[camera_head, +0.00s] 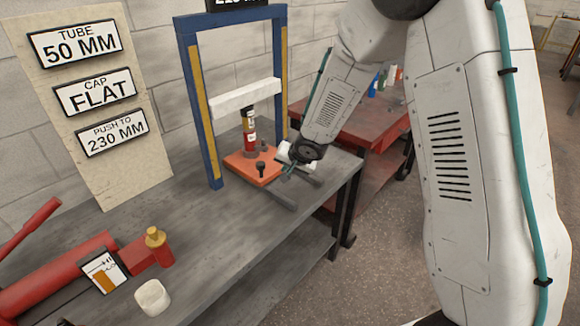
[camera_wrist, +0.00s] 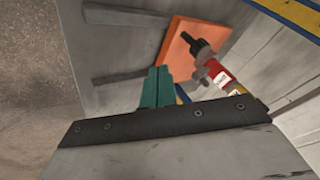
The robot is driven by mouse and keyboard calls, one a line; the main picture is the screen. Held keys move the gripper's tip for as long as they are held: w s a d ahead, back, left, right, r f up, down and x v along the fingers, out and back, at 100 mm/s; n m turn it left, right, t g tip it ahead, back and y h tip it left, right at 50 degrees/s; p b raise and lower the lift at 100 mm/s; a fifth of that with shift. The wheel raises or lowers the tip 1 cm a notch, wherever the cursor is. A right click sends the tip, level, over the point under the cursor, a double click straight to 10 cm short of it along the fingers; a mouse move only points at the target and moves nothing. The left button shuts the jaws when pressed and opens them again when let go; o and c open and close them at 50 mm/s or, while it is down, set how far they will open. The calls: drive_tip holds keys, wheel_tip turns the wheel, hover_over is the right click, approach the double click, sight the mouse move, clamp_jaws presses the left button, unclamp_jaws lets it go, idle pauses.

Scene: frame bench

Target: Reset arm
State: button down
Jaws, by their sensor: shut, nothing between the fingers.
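My gripper (camera_head: 286,171) is at the end of my white arm, low over the bench at the right of the orange plate (camera_head: 240,166). In the wrist view its teal fingers (camera_wrist: 158,88) are together with nothing between them. A red cylinder with a pale label (camera_head: 250,138) stands upright on the plate under the white crossbeam (camera_head: 246,95) of the blue press frame (camera_head: 188,110). The wrist view also shows the red cylinder (camera_wrist: 219,77) and the orange plate (camera_wrist: 185,42), apart from the fingers. My wrist hides part of the plate's right side in the head view.
Dark handles (camera_head: 275,196) stick out from the plate's front. A red pump (camera_head: 60,280) with a gauge card and a white rounded block (camera_head: 152,297) lie at the bench's front left. A sign board (camera_head: 95,110) leans on the wall. A red cart (camera_head: 365,120) stands behind.

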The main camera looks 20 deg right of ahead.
drive_tip(key=s+d+r+n+g+h, duration=0.2)
drive_tip(key=s+d+r+h, duration=0.1)
drive_tip(key=s+d, duration=0.3)
drive_tip(key=s+d+r+n+g+h, duration=0.2)
drive_tip(key=s+d+r+g, duration=0.15)
drive_tip(key=s, duration=0.55)
drive_tip(key=s+a+r+y, duration=0.1)
drive_tip(key=s+r, duration=0.7)
drive_tip(key=s, duration=0.5)
drive_tip(key=s+a+r+n+y, duration=0.1)
drive_tip(key=s+r, duration=0.7)
drive_tip(key=s, duration=0.5)
drive_tip(key=shift+s+r+n+y, duration=0.3)
drive_tip(key=shift+r+y, duration=0.05)
drive_tip(key=shift+y, duration=0.05)
